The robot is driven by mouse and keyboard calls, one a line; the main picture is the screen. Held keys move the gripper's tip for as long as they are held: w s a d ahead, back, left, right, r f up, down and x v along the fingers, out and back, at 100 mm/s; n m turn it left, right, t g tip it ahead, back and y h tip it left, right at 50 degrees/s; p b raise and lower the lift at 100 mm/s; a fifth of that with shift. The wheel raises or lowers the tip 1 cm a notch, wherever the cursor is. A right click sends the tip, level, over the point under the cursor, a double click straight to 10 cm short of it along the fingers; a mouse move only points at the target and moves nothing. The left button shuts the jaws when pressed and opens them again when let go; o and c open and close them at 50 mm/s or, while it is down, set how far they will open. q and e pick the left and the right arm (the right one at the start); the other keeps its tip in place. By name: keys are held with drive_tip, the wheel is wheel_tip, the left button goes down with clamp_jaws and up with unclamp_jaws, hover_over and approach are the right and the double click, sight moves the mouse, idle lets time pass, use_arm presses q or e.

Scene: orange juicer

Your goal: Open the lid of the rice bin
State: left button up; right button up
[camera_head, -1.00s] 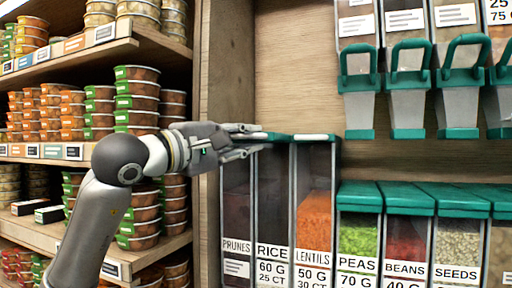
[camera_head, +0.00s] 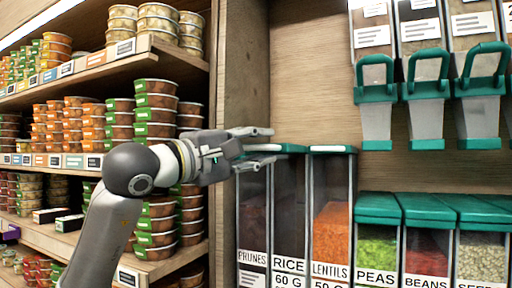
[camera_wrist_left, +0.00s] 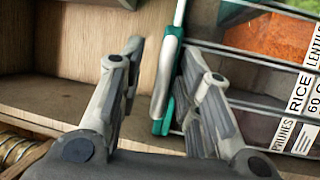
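The rice bin (camera_head: 289,215) is a tall, narrow clear bin with a dark inside and a RICE label, between the prunes and lentils bins. Its teal lid (camera_head: 290,149) with a pale front handle looks down on the bin; my fingers partly cover this area. My left gripper (camera_head: 272,146) is open at the lid's front left, one finger above and one lower. In the left wrist view, a pale handle with a teal edge (camera_wrist_left: 167,80) lies between the spread fingers (camera_wrist_left: 165,85), with gaps visible. The right gripper is out of view.
The prunes bin (camera_head: 253,210) and lentils bin (camera_head: 333,225) flank the rice bin closely. Lower teal-lidded bins (camera_head: 428,208) and hanging dispensers (camera_head: 428,110) are to the right. Shelves of stacked tubs (camera_head: 155,110) and a wooden upright panel (camera_head: 240,60) are on the left.

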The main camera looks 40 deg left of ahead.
use_arm(q)
drive_tip(key=shift+f, duration=0.1)
drive_tip(key=v, duration=1.2)
idle(0.4)
idle(0.5)
